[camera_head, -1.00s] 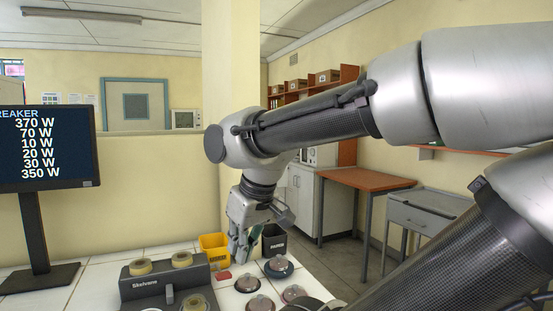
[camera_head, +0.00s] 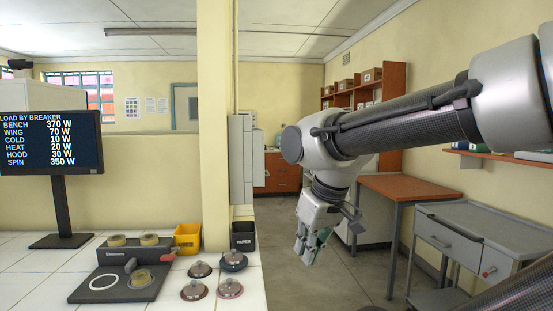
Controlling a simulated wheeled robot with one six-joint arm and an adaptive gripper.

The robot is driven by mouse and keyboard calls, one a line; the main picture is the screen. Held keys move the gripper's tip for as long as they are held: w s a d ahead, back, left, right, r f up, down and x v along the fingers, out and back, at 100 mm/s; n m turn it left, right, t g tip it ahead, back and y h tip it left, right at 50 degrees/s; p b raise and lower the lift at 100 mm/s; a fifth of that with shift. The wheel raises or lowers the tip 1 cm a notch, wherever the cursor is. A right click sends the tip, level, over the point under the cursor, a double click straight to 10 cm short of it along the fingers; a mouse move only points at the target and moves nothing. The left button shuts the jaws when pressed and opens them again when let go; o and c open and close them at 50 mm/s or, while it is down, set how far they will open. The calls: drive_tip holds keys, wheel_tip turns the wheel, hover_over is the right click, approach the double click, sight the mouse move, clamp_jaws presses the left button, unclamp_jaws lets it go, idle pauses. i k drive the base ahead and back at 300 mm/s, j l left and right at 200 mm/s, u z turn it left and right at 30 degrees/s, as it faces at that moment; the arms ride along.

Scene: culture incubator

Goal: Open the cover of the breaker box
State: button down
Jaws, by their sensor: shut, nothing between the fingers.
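My gripper (camera_head: 303,260) hangs from the arm at centre right, fingers pointing down and shut, nothing visible held. It is in front of the open floor, right of the white-tiled bench. I cannot pick out a breaker box for certain. A tall pale grey cabinet-like unit (camera_head: 240,165) shows edge-on just right of the yellow pillar, left of my gripper and apart from it. I cannot tell whether it is the breaker box, and no open cover shows. A monitor (camera_head: 50,141) at the left lists loads by breaker.
The tiled bench (camera_head: 30,285) holds a dark device (camera_head: 122,283), several round lidded dishes, a yellow bin (camera_head: 187,237) and a black bin (camera_head: 243,236). The pillar (camera_head: 213,130) rises behind it. A wooden-topped table (camera_head: 405,186) and grey cart (camera_head: 480,235) stand right. Floor between is clear.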

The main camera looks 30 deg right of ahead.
sight(259, 175)
drive_tip(key=l+u, duration=0.1)
drive_tip(key=l, duration=1.3)
drive_tip(key=i+l, duration=0.15)
drive_tip(key=l, duration=0.2)
drive_tip(key=i+l, duration=0.15)
drive_tip(key=l, duration=0.2)
drive_tip(key=i+l, duration=0.15)
drive_tip(key=l, duration=0.2)
drive_tip(key=i+l, duration=0.15)
drive_tip(key=l, duration=0.2)
drive_tip(key=i+l+u, duration=0.25)
drive_tip(key=i+l, duration=0.4)
